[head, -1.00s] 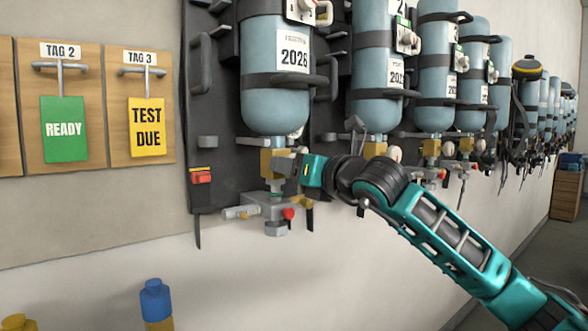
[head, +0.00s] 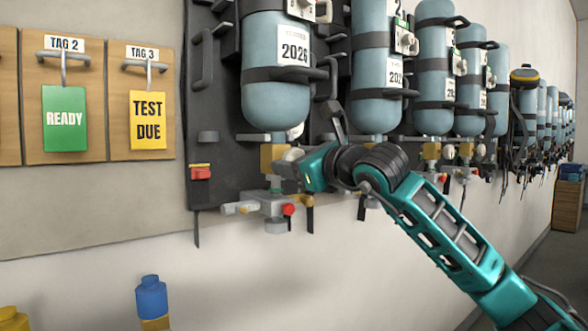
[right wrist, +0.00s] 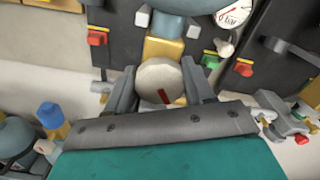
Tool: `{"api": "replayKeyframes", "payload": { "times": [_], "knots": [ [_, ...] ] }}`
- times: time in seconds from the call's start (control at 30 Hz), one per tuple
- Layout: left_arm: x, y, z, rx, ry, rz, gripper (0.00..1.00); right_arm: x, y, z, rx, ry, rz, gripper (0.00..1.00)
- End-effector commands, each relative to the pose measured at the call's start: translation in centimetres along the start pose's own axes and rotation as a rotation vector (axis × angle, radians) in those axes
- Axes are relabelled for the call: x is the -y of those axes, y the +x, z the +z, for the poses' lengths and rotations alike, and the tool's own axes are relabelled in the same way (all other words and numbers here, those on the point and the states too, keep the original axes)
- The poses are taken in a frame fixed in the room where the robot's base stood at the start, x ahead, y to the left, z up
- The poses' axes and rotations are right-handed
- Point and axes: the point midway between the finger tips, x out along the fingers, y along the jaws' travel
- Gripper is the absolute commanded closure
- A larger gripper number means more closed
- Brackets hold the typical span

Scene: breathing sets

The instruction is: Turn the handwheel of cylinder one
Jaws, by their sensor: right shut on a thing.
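The first cylinder (head: 277,95) is pale blue and hangs upright on a dark backplate with a 2026 label. Its brass valve block (head: 272,158) sits below it, with the pale round handwheel (head: 293,153) on the block's right side. My right gripper (head: 287,169) reaches in from the right at the handwheel and partly hides it. In the right wrist view the handwheel (right wrist: 153,78), with a red mark on its face, sits between the two dark fingers of my right gripper (right wrist: 160,74). The fingers are shut on it. My left gripper is not in view.
A grey fitting (head: 265,207) with a red knob (head: 289,209) lies just below the valve. More cylinders (head: 375,70) line the wall to the right. Tag boards (head: 65,165) hang at left. A blue-topped post (head: 151,297) stands at lower left.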

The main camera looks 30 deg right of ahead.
Motion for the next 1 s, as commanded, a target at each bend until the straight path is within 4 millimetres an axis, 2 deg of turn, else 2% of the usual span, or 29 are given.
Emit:
{"api": "replayKeyframes", "payload": {
  "times": [0.03, 0.5, 1.0],
  "knots": [
    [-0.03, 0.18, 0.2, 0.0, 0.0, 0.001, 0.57, -0.35, 0.14, -0.69, -0.015, -0.044, 0.006, 0.78],
    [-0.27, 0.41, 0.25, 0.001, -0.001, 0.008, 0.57, -0.24, 0.16, -0.68, -0.017, -0.345, 0.008, 0.78],
    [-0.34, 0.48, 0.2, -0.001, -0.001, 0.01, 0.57, -0.17, 0.18, -0.68, -0.018, -0.408, 0.007, 0.78]
  ]
}}
